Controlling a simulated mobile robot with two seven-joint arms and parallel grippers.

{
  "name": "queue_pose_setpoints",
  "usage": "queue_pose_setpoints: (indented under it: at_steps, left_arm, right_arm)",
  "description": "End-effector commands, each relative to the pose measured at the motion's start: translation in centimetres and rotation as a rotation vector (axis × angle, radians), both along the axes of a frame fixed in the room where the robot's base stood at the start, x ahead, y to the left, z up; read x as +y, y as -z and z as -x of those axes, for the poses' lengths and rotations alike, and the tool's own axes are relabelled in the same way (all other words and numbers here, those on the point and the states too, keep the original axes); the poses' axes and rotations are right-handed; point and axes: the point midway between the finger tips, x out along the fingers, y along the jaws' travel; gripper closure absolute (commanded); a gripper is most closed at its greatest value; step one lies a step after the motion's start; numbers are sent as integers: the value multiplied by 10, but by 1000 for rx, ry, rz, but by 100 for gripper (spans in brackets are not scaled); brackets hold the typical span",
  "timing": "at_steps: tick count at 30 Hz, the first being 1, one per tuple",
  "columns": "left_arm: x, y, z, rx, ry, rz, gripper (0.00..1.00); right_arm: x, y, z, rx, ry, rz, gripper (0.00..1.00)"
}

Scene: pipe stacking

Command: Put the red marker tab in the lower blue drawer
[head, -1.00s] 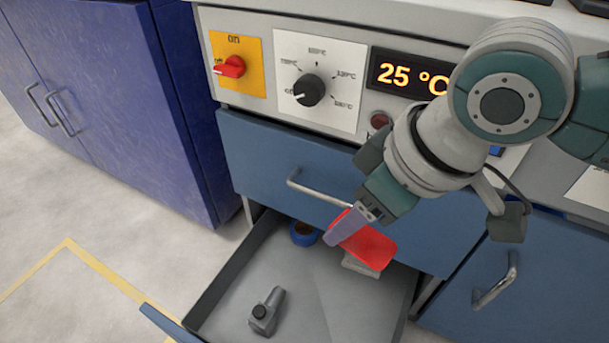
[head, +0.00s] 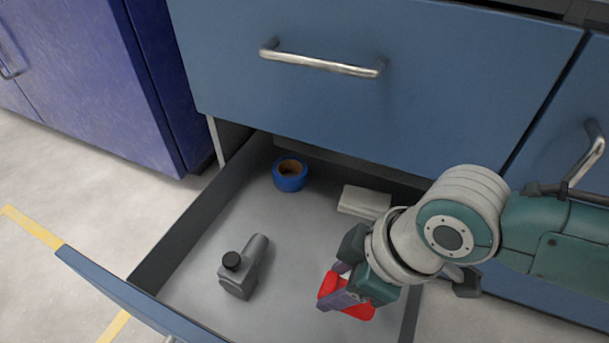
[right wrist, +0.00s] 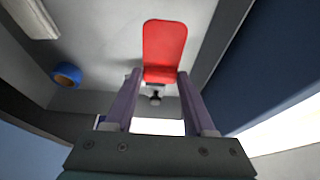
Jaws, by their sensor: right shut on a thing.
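The red marker tab (head: 352,309) is held in my right gripper (head: 340,288), which is shut on it. In the right wrist view the red tab (right wrist: 165,50) sticks out beyond the two fingers (right wrist: 155,95). The lower blue drawer (head: 180,215) is pulled open, and its grey inside shows. The tab and gripper are over the right front part of the drawer. I cannot tell how far the tab is above the drawer floor. My left gripper is not in view.
The drawer holds a roll of blue tape (head: 290,176), a white block (head: 364,203) and a grey fitting with a black knob (head: 241,270). The closed upper drawer (head: 370,100) is above. A purple-blue cabinet (head: 80,80) stands at left. The drawer floor's middle is clear.

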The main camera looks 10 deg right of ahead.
Motion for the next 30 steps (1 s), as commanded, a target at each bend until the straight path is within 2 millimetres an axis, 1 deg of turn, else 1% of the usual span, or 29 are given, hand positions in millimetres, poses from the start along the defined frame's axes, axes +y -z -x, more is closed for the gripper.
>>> queue_pose_setpoints:
  at_steps: [1, 6, 9, 12, 17, 19, 25, 27, 30]
  left_arm:
    - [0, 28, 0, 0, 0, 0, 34]
    - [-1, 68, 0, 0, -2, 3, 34]
    - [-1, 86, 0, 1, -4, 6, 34]
    - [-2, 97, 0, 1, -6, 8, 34]
    - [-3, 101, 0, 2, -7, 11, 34]
    - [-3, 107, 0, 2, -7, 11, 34]
    - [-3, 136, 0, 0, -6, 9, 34]
    - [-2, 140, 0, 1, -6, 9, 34]
    - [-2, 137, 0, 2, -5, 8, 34]
  right_arm:
    - [0, 31, 0, 1, 1, 1, 97]
    - [0, 79, 0, 0, 1, 0, 97]
    - [0, 100, 0, 0, 1, -1, 97]
    - [0, 113, 0, 0, 1, 0, 97]
    - [0, 119, 0, 0, 1, -1, 97]
    - [0, 125, 0, 0, 1, -1, 97]
    - [0, 158, -1, -1, 0, 0, 97]
    - [1, 162, -1, -2, 0, -1, 97]
    - [0, 159, -1, -2, 0, -1, 97]
